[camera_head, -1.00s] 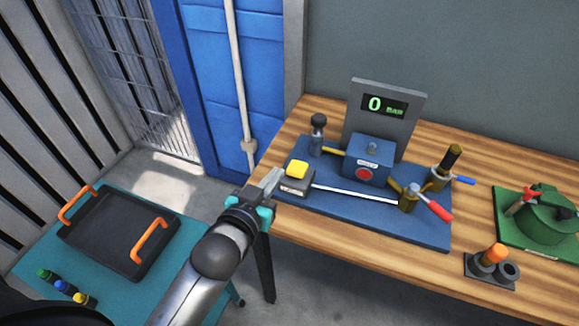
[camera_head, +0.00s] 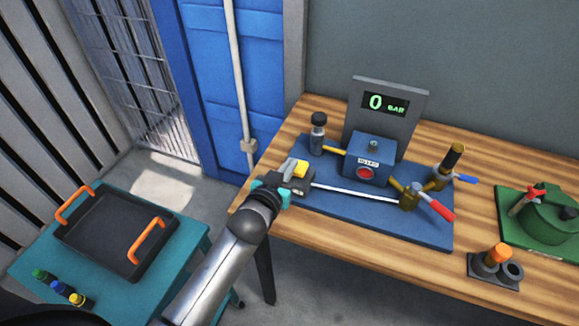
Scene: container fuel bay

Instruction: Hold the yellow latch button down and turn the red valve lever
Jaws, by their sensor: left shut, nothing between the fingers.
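The yellow latch button (camera_head: 301,169) sits on a small dark block at the left end of the blue base plate (camera_head: 340,204). My left gripper (camera_head: 287,174) is shut and empty, with its fingertips at the left side of the button. I cannot tell whether they touch it or whether the button is pressed. The red valve lever (camera_head: 436,207) sticks out to the lower right from a brass valve (camera_head: 409,197). A white rod (camera_head: 355,193) runs between the latch block and this valve. My right gripper is not in view.
A blue box (camera_head: 369,160) with a red round part stands on the plate before a display (camera_head: 386,104) reading 0 BAR. A blue-handled valve (camera_head: 463,179) is at right. A green tank (camera_head: 547,218) and an orange-topped holder (camera_head: 497,258) stand further right. A black tray (camera_head: 105,245) is at lower left.

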